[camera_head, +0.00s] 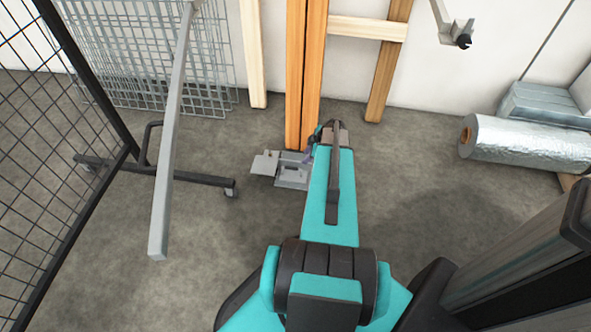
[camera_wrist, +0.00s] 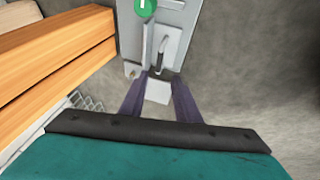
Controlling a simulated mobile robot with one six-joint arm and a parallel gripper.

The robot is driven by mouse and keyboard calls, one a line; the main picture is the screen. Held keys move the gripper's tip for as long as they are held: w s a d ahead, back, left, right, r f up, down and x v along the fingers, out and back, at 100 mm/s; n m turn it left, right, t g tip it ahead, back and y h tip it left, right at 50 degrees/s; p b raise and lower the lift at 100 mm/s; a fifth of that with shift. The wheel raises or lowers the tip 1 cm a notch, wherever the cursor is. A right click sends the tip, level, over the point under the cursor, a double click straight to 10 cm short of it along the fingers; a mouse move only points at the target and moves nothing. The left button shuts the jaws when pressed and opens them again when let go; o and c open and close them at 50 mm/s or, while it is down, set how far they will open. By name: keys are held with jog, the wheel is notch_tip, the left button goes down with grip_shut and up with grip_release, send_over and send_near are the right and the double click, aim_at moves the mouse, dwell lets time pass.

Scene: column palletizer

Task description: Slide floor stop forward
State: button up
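The floor stop (camera_head: 290,183) is a grey metal fixture on the concrete, at the foot of the upright orange timbers in the head view. A flat plate (camera_head: 265,163) sticks out on its left. In the wrist view the floor stop (camera_wrist: 188,18) has a green round mark, a rod and a raised looped handle (camera_wrist: 161,58). My gripper (camera_wrist: 160,77) has its two purple fingers apart, with a pale plate showing between them. The fingertips are close to the near end of the stop; I cannot tell whether they touch it. In the head view my arm partly hides the gripper (camera_head: 309,152).
Orange timbers (camera_head: 304,70) stand just behind the stop. A black mesh fence (camera_head: 50,130) and a wheeled stand (camera_head: 190,178) are at left. Wire mesh panels (camera_head: 150,55) lean on the wall. A foil roll (camera_head: 530,143) lies at right. The floor between is clear.

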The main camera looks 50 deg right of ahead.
dwell(0.3)
jog(key=b+x, duration=0.3)
jog(key=x, duration=1)
jog(key=shift+w+f, duration=0.15)
jog(key=shift+f, duration=0.2)
grip_shut()
